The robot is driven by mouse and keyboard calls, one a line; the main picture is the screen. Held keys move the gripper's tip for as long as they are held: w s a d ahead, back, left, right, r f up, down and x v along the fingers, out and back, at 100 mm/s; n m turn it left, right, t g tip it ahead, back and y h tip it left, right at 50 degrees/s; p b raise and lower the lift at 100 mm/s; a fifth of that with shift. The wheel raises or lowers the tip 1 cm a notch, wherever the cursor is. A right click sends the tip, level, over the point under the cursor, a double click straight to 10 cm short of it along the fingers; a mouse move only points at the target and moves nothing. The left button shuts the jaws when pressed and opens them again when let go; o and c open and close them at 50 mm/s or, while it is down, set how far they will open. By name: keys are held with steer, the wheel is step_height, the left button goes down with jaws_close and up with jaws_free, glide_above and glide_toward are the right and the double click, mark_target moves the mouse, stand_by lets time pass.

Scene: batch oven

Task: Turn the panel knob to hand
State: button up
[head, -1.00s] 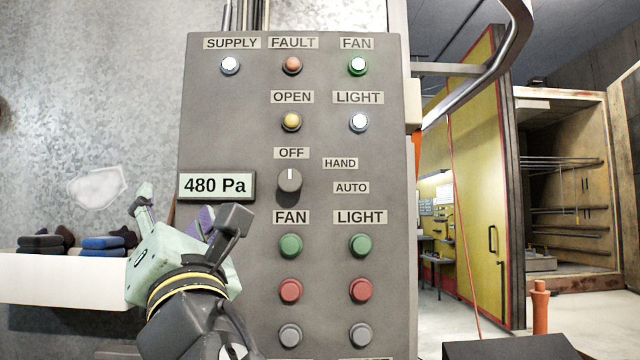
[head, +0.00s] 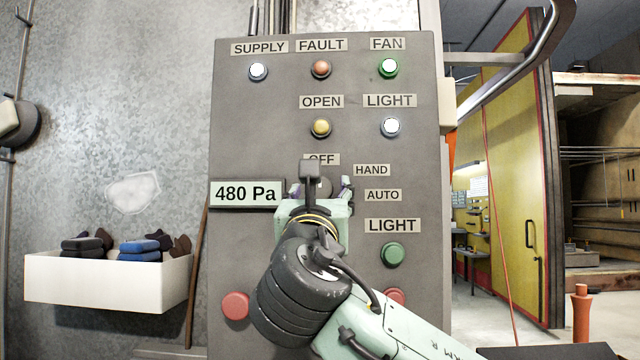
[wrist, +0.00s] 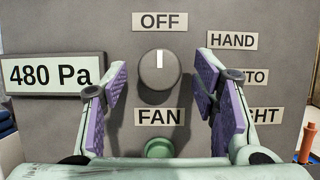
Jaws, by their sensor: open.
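The panel knob (wrist: 159,75) is a round grey knob with a white pointer line, seen clearly in the wrist view. Its line points up at the OFF label (wrist: 161,22). The HAND label (wrist: 232,40) is to its upper right, with AUTO below, partly covered by a finger. My gripper (wrist: 159,95) is open, with purple finger pads to the left and right of the knob. A gap shows on each side; I cannot tell the depth between fingertips and knob. In the head view my gripper (head: 320,192) covers most of the knob.
The grey control panel (head: 235,135) carries a 480 Pa display (head: 246,194) left of the knob and a green FAN button (wrist: 159,148) below it. Lamps sit above. A white bin (head: 105,282) with dark and blue items is at left. A yellow door (head: 505,190) stands right.

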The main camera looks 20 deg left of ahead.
steer(key=shift+w+a+r, duration=0.15)
steer(key=shift+w+r, duration=0.05)
steer(key=shift+w, duration=0.3)
steer(key=c, duration=1.2)
steer(key=shift+o, duration=0.2)
steer(key=shift+m+h, duration=0.4)
steer(key=shift+m, duration=0.2)
steer(key=m+h+b, duration=0.1)
steer(key=m, duration=0.1)
steer(key=m+h, duration=0.1)
steer(key=m, duration=0.2)
steer(key=shift+s+a+h+b, duration=0.1)
steer(key=shift+a+h+b, duration=0.05)
steer(key=shift+h+b, duration=0.2)
steer(key=m+h, duration=0.1)
steer(key=m, duration=0.2)
steer(key=m+h, duration=0.2)
steer(key=m, duration=0.2)
steer(key=shift+r+g+b, duration=0.1)
steer(key=shift+g+b, duration=0.2)
steer(key=shift+b, duration=0.1)
steer(key=shift+m+h, duration=0.25)
steer(key=shift+m, duration=0.15)
